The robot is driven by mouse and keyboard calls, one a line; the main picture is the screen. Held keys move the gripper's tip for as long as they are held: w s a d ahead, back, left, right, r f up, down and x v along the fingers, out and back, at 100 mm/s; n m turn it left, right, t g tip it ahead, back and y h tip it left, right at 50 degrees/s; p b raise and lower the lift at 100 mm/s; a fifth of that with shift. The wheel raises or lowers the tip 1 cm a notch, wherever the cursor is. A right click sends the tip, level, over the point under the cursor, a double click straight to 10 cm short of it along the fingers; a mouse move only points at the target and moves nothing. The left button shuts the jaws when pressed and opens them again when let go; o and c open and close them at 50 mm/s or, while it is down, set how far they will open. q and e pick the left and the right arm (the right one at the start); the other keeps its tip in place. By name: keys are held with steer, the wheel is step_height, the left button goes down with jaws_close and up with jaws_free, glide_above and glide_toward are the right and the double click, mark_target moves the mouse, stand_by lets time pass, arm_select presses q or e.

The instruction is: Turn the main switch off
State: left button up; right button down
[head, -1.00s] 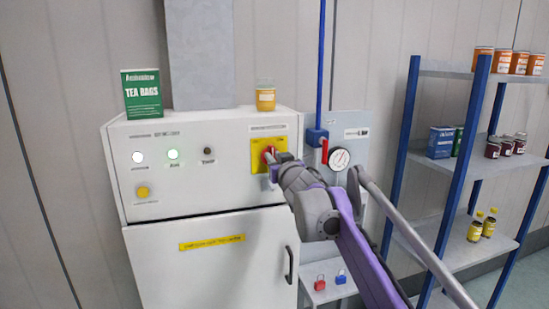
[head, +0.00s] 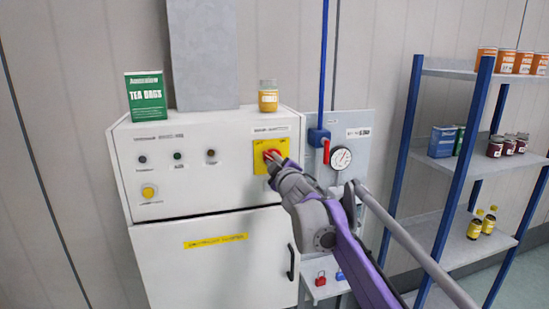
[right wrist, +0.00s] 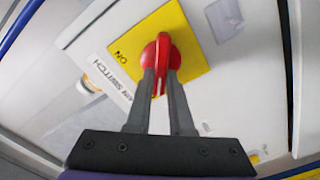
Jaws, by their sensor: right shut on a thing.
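The main switch (head: 271,154) is a red rotary handle on a yellow plate (head: 258,163), at the upper right of a white cabinet front. In the right wrist view the red handle (right wrist: 162,50) lies between the fingers, with "ON" printed on the plate to its left. My right gripper (right wrist: 161,80) is shut on the handle; in the head view this gripper (head: 273,162) partly covers the switch. The indicator lamps (head: 178,156) on the cabinet look dark. My left gripper is not in view.
A green tea bags box (head: 146,97) and a yellow jar (head: 268,96) stand on the cabinet top. A pressure gauge (head: 341,158) and a red-handled valve (head: 326,151) are just right of the switch. A blue-framed shelf (head: 445,180) with jars and tins stands at right.

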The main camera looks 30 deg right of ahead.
steer(key=n+p, duration=0.1)
steer(key=n, duration=0.3)
steer(key=shift+a, duration=0.1)
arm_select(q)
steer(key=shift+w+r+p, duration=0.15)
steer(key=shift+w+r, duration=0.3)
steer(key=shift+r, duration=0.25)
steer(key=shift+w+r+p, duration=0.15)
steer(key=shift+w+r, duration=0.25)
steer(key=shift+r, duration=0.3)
arm_select(e)
steer(key=shift+f+n, duration=0.15)
steer(key=shift+n, duration=0.7)
steer(key=shift+f+n, duration=0.15)
steer(key=shift+n, duration=0.7)
steer(key=c, duration=0.8)
jaws_free()
